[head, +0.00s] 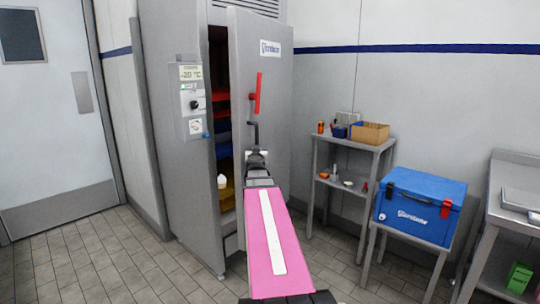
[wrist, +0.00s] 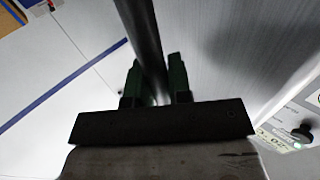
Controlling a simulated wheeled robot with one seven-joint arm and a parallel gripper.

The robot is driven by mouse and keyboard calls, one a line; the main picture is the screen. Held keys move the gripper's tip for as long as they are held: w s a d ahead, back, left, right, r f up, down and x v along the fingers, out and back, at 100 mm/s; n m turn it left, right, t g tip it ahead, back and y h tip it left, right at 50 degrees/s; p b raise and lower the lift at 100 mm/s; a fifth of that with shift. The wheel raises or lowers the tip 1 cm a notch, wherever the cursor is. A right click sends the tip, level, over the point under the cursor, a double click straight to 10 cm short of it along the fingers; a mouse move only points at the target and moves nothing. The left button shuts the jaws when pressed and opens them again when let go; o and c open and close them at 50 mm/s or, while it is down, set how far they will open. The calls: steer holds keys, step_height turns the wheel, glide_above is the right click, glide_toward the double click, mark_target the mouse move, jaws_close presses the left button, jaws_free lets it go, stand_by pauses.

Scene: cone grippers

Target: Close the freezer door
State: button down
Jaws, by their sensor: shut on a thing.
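The freezer (head: 190,165) stands at the back with its grey door (head: 272,120) partly open. A dark vertical gap shows between the door and the cabinet. A red handle part (head: 258,92) sits on the door's front, with a dark bar below it. My gripper (head: 256,152) is at the door front, just below the red part. In the wrist view its two green fingers (wrist: 155,82) are on either side of a dark bar (wrist: 141,35), which looks like the door handle. The gripper is shut on it. The exact contact is hidden in the head view.
Colored bins (head: 223,140) and a pale item (head: 221,181) show inside the freezer. A metal shelf table (head: 350,142) with small boxes stands right of the door, then a blue cooler (head: 420,207) on a stand. Tiled floor (head: 120,270) is clear at the left front.

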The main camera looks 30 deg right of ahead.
steer(key=w+a, duration=0.8)
steer(key=w, duration=0.5)
steer(key=shift+a, duration=0.2)
steer(key=shift+w, duration=0.2)
steer(key=c, duration=1.1)
jaws_free()
steer(key=shift+a, duration=0.15)
steer(key=shift+o, duration=0.2)
steer(key=v, duration=1.1)
steer(key=shift+h, duration=0.3)
